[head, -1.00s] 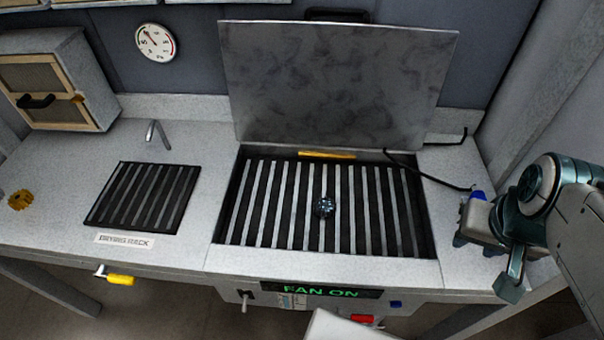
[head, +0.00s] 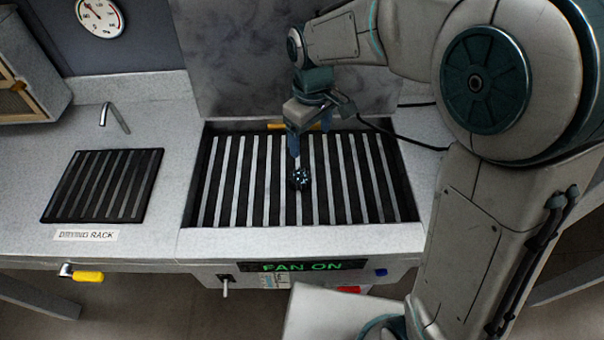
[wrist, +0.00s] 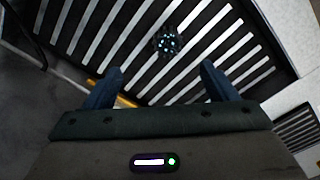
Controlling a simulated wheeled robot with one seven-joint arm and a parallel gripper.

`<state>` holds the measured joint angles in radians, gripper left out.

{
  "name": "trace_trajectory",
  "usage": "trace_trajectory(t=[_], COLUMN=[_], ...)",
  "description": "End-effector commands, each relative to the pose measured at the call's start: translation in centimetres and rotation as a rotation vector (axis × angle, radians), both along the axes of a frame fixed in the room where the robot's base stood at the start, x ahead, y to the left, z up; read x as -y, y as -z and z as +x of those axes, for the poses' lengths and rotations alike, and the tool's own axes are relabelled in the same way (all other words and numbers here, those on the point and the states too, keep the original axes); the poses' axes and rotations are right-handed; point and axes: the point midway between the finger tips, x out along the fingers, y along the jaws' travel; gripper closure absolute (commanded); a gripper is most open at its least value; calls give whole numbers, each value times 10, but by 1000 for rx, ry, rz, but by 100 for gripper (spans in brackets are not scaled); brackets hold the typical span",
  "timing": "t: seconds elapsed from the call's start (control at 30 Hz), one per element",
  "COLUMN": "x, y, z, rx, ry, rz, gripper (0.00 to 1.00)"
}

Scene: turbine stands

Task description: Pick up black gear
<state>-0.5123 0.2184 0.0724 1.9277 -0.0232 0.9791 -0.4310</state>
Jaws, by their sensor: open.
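The black gear (head: 299,178) lies on the slatted grate (head: 347,205) of the open basin, near its middle. In the wrist view the dark gear (wrist: 167,41) shows shiny bluish highlights and lies beyond the fingertips, roughly between them. My gripper (head: 294,150) hangs above the grate, just behind and above the gear in the head view. Its two blue fingers are apart with nothing between them, as the wrist view of my gripper (wrist: 161,70) shows. How high it is above the gear is hard to tell.
The raised metal lid (head: 240,60) stands behind the basin, with a yellow strip (head: 277,126) at its foot. A black cable (head: 405,137) runs at the right. A drying rack (head: 104,186) and small tap (head: 116,117) are on the left counter. A yellow-handled valve (head: 87,277) is at the front.

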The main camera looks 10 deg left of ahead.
Motion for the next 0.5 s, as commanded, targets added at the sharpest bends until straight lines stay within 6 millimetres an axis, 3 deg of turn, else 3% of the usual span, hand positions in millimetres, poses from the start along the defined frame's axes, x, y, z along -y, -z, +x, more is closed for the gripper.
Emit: trace_trajectory(t=[0.17,0.5], x=[-21,-22], y=[16,76], z=[2,1], rx=[-16,-20], ry=[-69,-73], rz=[-7,-10], gripper=[21,21])
